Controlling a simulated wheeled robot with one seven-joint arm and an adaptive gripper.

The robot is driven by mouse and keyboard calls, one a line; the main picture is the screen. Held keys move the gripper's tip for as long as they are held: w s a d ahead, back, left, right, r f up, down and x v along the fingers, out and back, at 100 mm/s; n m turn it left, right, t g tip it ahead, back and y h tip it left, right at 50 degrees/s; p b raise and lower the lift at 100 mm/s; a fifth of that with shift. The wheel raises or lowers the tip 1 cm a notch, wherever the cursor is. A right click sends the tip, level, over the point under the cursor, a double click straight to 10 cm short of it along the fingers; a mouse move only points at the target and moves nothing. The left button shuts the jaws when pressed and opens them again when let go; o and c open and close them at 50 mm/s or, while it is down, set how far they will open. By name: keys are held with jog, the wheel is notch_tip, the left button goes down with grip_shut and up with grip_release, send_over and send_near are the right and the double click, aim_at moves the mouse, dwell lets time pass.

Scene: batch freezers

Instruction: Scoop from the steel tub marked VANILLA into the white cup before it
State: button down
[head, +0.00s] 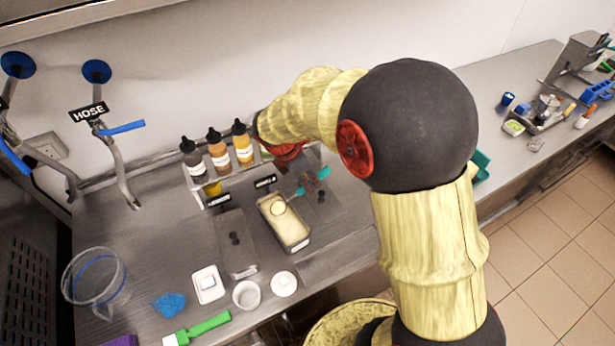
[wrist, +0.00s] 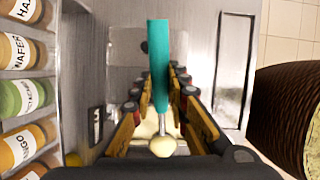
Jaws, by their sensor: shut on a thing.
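My gripper (head: 309,181) is shut on the teal handle of a scoop (wrist: 158,62). It holds the scoop over the open steel tub (head: 301,246) of pale cream ice cream. The scoop's round head (head: 278,208) is at the far part of the tub's opening; I cannot tell how deep it sits. In the wrist view the head looks pale and rounded, near the gripper's base. A small black sign stands behind the tub, its text too small to read. A white cup (head: 246,295) stands in front, to the left; it looks empty.
Lidded tubs stand left (head: 237,257) and right (head: 322,212) of the open one. A rack of sauce bottles (head: 219,155) is behind. A white round piece (head: 284,283), a small scale (head: 208,284), a blue cloth (head: 169,305) and a clear jug (head: 95,277) are on the counter.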

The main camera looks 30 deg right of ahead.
jog(key=shift+d+r+y+p, duration=0.1)
jog(key=shift+d+y+p, duration=0.35)
jog(key=shift+p, duration=1.1)
jog(key=shift+d+r+y+p, duration=0.15)
jog(key=shift+y+p, duration=0.5)
jog(key=shift+p, duration=0.85)
jog(key=shift+w+f+p, duration=0.1)
jog(key=shift+p, duration=0.2)
